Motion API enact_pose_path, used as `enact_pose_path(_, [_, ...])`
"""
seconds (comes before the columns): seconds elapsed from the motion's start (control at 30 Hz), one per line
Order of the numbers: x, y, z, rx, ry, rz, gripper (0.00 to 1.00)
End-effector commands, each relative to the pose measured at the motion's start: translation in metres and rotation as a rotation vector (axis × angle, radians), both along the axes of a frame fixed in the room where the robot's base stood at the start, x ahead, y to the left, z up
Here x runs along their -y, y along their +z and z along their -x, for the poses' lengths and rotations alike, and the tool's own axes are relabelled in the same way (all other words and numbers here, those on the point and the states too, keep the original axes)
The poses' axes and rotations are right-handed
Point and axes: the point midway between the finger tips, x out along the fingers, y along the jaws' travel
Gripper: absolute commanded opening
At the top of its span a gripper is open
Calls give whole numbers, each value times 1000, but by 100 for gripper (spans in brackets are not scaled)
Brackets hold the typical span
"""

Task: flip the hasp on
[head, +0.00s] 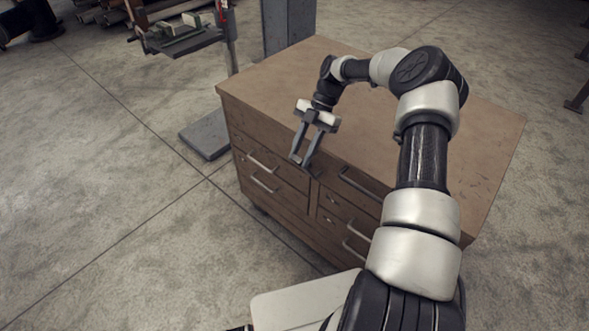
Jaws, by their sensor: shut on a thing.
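My gripper (302,161) reaches over the front edge of the brown cabinet (270,85), pointing down at the top of its front face. Its fingers are shut on a small dark part, apparently the hasp (316,173), at the cabinet's front near the divider between the left and right drawers. The fingers hide much of the hasp, so its exact angle and any staple behind it cannot be made out.
Drawer handles (262,162) stick out from the cabinet front on both sides of the divider. The cabinet top is bare apart from my arm above it. A grey post with a base plate (205,140) stands at the left. Open concrete floor lies left.

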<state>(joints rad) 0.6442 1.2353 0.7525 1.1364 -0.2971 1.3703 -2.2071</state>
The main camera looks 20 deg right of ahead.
Motion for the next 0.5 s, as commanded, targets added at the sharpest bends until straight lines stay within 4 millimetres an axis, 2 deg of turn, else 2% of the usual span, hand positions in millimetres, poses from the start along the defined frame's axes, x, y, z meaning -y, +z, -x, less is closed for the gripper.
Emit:
enact_pose_path(0.03, [11,-4,-8,17,-8,16,0])
enact_pose_path(0.13, [19,-3,-12,16,-10,18,0])
enact_pose_path(0.5, [35,1,-22,11,-9,18,0])
